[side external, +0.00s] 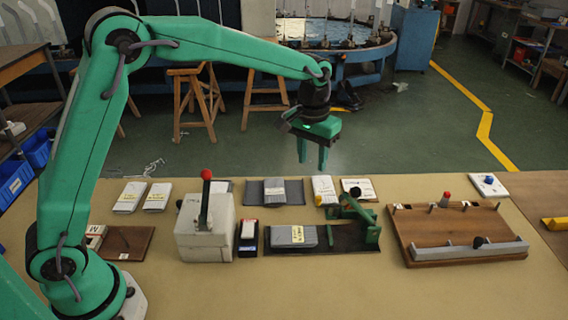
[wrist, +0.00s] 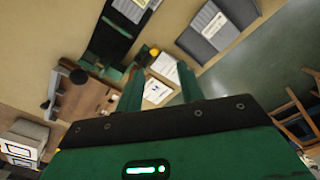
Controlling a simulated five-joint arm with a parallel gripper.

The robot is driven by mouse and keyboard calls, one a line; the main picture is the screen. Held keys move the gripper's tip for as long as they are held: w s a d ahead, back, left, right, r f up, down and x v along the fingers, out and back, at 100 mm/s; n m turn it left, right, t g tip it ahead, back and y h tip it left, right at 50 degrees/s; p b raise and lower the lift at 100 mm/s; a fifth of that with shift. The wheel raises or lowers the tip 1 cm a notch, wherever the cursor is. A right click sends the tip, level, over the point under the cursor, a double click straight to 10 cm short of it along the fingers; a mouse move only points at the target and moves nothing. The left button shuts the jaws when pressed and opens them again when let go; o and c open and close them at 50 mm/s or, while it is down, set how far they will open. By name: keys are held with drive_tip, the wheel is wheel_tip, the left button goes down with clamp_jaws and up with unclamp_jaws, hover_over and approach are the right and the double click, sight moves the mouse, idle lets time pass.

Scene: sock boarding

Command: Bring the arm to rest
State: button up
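My gripper (side external: 312,168) hangs in the air above the far part of the tan table (side external: 330,285), with its fingers pointing down. In the wrist view, the two green fingers of my gripper (wrist: 160,66) stand apart with nothing held between them. The arm is raised and reaches across from the left. The table and the items on it show below the fingers, apart from them.
Grey folded socks lie on a dark mat (side external: 345,238) by a green clamp (side external: 367,232). More grey bundles (side external: 274,191) lie behind. A white box with a red-knobbed lever (side external: 205,215) stands left. A wooden board (side external: 450,225) lies right. The front table is clear.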

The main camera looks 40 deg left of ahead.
drive_tip(key=s+a+r+t, duration=0.1)
drive_tip(key=s+a+r, duration=0.2)
drive_tip(key=s+r, duration=0.3)
drive_tip(key=s+a+r+t, duration=0.2)
drive_tip(key=s+a+r, duration=0.2)
drive_tip(key=s, duration=0.4)
drive_tip(key=s+a+t, duration=0.1)
drive_tip(key=s+a, duration=0.1)
drive_tip(key=s, duration=0.5)
drive_tip(key=s+a+f+m+t, duration=0.1)
drive_tip(key=s, duration=0.6)
drive_tip(key=shift+a+f, duration=0.3)
drive_tip(key=shift+a, duration=0.05)
